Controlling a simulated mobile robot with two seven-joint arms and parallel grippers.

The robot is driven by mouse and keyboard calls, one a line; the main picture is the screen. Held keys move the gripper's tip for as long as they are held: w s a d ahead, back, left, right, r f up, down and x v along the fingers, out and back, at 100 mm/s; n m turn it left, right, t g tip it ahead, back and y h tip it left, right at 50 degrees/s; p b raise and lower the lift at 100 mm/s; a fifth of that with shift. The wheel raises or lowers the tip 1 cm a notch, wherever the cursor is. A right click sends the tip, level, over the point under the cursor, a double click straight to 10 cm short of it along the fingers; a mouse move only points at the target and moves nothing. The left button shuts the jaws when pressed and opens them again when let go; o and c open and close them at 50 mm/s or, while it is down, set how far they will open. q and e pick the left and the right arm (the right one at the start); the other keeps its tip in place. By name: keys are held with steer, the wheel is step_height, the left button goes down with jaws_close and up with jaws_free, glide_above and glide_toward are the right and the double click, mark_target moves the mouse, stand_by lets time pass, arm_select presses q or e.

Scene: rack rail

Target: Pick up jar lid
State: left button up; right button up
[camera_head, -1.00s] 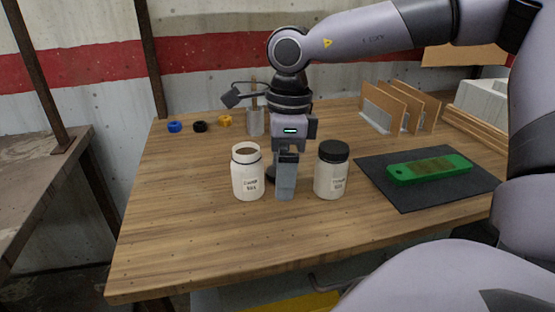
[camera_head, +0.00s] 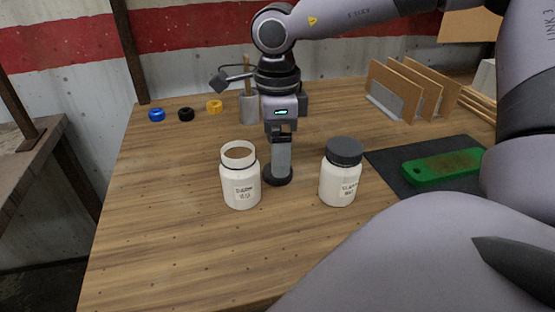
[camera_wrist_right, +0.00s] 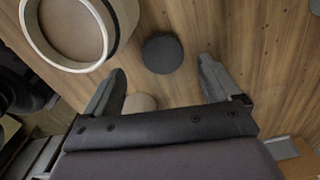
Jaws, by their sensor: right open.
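The dark grey jar lid (camera_head: 277,177) lies flat on the table between two white jars; it also shows as a dark disc in the right wrist view (camera_wrist_right: 162,53). My right gripper (camera_head: 281,160) points down just above the lid and partly covers it. In the right wrist view its fingers (camera_wrist_right: 160,85) are spread apart with nothing between them, and the lid appears beyond the tips. The open jar (camera_head: 240,185) stands left of the gripper; its rim shows in the wrist view (camera_wrist_right: 30,35). The closed jar (camera_head: 339,180) with a dark lid stands on the right. My left gripper is not in view.
A grey cup (camera_head: 249,108) with sticks stands behind the gripper. Blue, black and yellow rings (camera_head: 157,114) lie at the back left. A green object (camera_head: 440,167) lies on a dark mat (camera_head: 395,175) at the right, before upright brown panels (camera_head: 405,90). The front left table is clear.

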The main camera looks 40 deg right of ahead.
steer(key=f, duration=0.4)
steer(key=shift+w+f, duration=0.15)
steer(key=shift+w, duration=0.05)
steer(key=c, duration=1.1)
steer(key=shift+r, duration=0.2)
step_height(320, 180, up, 20)
steer(key=shift+f+p, duration=0.1)
steer(key=shift+p, duration=1)
steer(key=shift+f, duration=0.15)
